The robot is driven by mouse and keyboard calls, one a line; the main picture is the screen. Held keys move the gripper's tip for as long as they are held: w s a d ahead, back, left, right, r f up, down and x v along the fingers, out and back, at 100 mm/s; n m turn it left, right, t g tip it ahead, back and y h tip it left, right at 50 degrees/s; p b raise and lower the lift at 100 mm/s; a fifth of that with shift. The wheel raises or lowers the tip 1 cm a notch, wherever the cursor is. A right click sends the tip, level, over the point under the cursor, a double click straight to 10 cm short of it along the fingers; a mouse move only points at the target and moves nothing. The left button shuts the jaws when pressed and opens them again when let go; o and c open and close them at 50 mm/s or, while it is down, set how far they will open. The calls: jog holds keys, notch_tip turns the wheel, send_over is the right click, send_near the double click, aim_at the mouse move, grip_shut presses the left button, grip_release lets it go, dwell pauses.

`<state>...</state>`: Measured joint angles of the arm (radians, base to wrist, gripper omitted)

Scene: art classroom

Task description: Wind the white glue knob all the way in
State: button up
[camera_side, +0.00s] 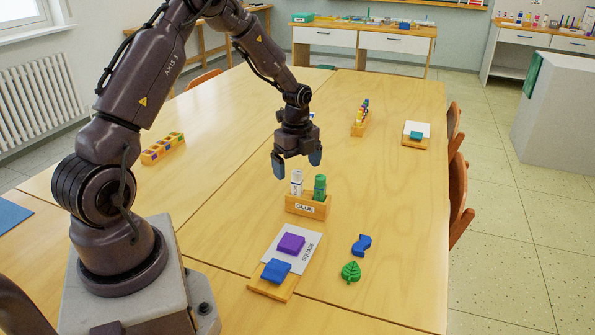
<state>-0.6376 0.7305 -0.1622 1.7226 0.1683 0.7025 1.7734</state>
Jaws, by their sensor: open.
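Two glue sticks stand upright in a wooden holder (306,206) labelled GLUE, near the middle of the table. The white glue stick (296,183) is on the left and the green one (320,187) is on the right. The knob of the white stick is too small to make out clearly. My gripper (297,170) points down with its blue-tipped fingers apart.
In front of the holder lie a card marked SQUARE (307,258) with a purple block (291,243), a stamp with a blue handle (276,270), a blue shape (361,245) and a green leaf (351,271). A wooden rack (358,128) stands behind. The table's right side is mostly clear.

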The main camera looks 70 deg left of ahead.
jog(key=shift+f, duration=0.7)
jog(key=shift+c, duration=0.3)
jog(key=c, duration=1.4)
jog(key=n, duration=1.1)
jog(key=o, duration=1.5)
jog(key=shift+c, duration=0.2)
